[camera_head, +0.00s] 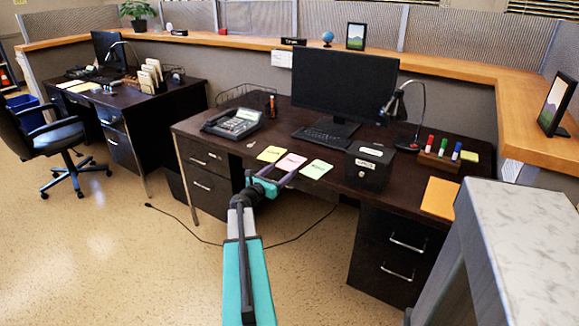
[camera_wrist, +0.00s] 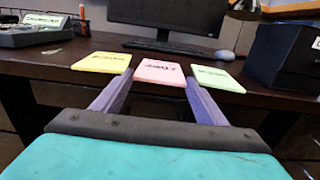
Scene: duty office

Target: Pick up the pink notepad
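The pink notepad (camera_head: 290,162) lies flat near the front edge of the dark desk, between a yellow notepad (camera_head: 271,154) and a green notepad (camera_head: 316,169). In the wrist view the pink notepad (camera_wrist: 160,72) is centred straight ahead, with dark writing on it. My gripper (camera_head: 270,177) is at the desk's front edge, just short of the pink notepad. In the wrist view its two fingers (camera_wrist: 158,97) are spread wide with nothing between them. Their tips overlap the near edges of the notepads in the picture; I cannot tell whether they touch.
A black box (camera_head: 369,167) stands right of the green notepad. A desk phone (camera_head: 233,123) is on the left, a keyboard (camera_head: 320,138) and monitor (camera_head: 343,85) behind. An orange sheet (camera_head: 439,197) lies farther right. A grey-topped cabinet (camera_head: 525,235) stands at the right front.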

